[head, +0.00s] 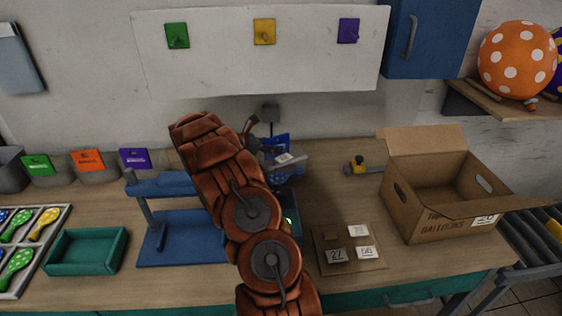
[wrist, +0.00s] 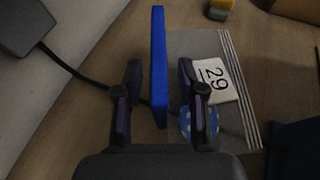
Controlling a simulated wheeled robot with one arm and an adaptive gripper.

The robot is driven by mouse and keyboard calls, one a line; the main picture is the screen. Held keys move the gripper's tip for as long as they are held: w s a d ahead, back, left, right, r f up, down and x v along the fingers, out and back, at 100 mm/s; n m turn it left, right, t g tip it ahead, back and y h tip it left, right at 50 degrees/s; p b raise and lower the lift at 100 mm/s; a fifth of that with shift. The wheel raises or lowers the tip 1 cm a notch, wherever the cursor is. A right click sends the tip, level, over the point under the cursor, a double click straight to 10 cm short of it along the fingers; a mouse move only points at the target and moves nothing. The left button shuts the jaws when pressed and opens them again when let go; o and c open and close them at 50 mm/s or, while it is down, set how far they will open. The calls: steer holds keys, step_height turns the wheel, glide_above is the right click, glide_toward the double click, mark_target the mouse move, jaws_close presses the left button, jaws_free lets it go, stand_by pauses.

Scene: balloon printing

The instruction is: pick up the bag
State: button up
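The bag (wrist: 233,55) is a clear, flat pouch with striped edging, holding a white card marked 29 and a blue dotted balloon. It also shows in the head view (head: 295,162), partly behind my arm. My gripper (wrist: 158,88) is open. An upright blue plate (wrist: 158,60) stands between its fingers, with a gap on each side. The right finger overlaps the bag's left part in the wrist view; I cannot tell whether they touch. In the head view my gripper (head: 260,142) is just left of the bag, partly hidden by my arm.
A blue stand (head: 180,242) is left of my arm. An open cardboard box (head: 455,225) is at the right. A board with number tiles (head: 322,268) lies at the front, and a yellow-and-black item (head: 358,167) at the back. A green tray (head: 88,251) is at the left.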

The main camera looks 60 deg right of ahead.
jaws_close()
stand_by(0.3)
